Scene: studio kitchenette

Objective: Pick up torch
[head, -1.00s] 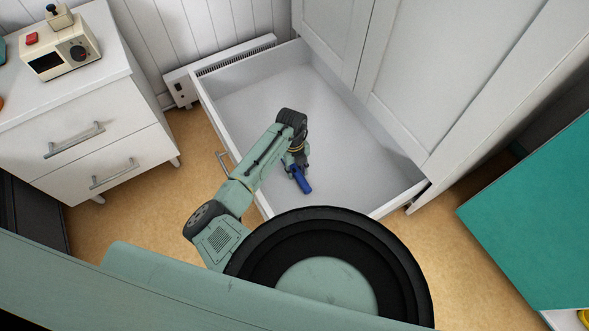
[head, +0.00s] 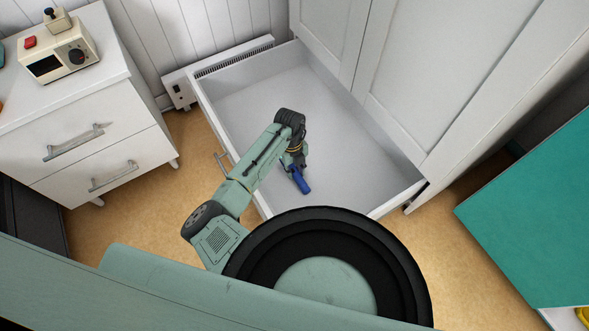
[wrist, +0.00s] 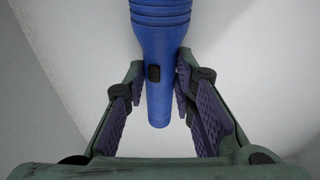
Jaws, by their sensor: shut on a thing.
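The torch (wrist: 160,48) is blue, with a ribbed wide head and a black switch on its handle. In the head view the torch (head: 301,181) shows inside the open white drawer (head: 250,120), near its front. My gripper (wrist: 161,90) is shut on the torch's handle, with one purple-padded finger on each side. In the head view my gripper (head: 294,164) reaches down into the drawer and partly hides the torch's end. I cannot tell whether the torch touches the drawer floor.
The drawer's walls surround my gripper, and the rest of the drawer is empty. A tall white cabinet (head: 400,80) stands behind it to the right. A white chest (head: 85,130) with a cream appliance (head: 62,52) on top stands at left. A teal panel (head: 535,210) is at right.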

